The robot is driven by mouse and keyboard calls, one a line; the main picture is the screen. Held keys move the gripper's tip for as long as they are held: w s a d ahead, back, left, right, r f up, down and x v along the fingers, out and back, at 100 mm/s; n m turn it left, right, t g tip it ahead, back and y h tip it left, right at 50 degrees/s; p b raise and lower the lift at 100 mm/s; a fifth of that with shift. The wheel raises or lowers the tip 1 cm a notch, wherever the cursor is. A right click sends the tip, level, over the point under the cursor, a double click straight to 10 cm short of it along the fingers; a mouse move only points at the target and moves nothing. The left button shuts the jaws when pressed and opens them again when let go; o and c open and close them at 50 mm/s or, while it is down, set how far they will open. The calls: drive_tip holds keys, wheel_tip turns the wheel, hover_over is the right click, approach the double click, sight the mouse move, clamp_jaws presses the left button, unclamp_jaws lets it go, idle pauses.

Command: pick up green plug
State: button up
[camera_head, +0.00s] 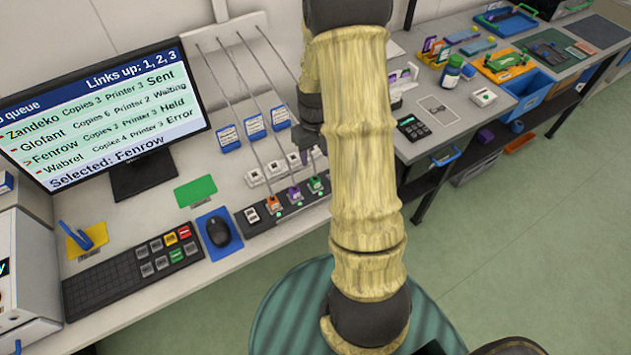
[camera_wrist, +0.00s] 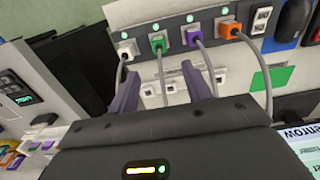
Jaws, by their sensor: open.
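The green plug (camera_wrist: 158,43) sits in the dark socket strip (camera_wrist: 175,60), between a white plug (camera_wrist: 127,48) and a purple plug (camera_wrist: 194,38). An orange plug (camera_wrist: 228,31) is farther right. Each has a cable. In the head view the green plug (camera_head: 315,185) is near the strip's right part, beside my arm. My gripper (camera_wrist: 167,68) is open, its two fingers apart and pointing toward the strip. The green plug lies beyond the gap between them, and nothing shows between the fingers. In the head view my gripper (camera_head: 309,145) is above the strip, partly hidden by my arm.
Cables rise from the plugs to a wall panel (camera_head: 238,55). White sockets (camera_head: 283,170) and blue-white label blocks (camera_head: 254,123) stand behind the strip. A mouse (camera_head: 218,231), keyboard (camera_head: 130,265) and monitor (camera_head: 105,115) are to the left. A green card (camera_head: 195,191) lies flat on the desk.

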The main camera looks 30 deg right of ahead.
sight(315, 178)
wheel_tip(315, 178, down, 8)
drive_tip(key=shift+r+p, duration=0.25)
drive_tip(key=shift+p, duration=0.25)
drive_tip(key=shift+w+d+f+p, duration=0.1)
drive_tip(key=shift+f+p, duration=0.35)
drive_tip(key=shift+f, duration=0.85)
drive_tip(key=shift+w+f+p, duration=0.1)
drive_tip(key=shift+f+p, duration=0.3)
drive_tip(key=shift+f, duration=0.9)
drive_tip(key=shift+s, duration=0.1)
drive_tip(key=c, duration=1)
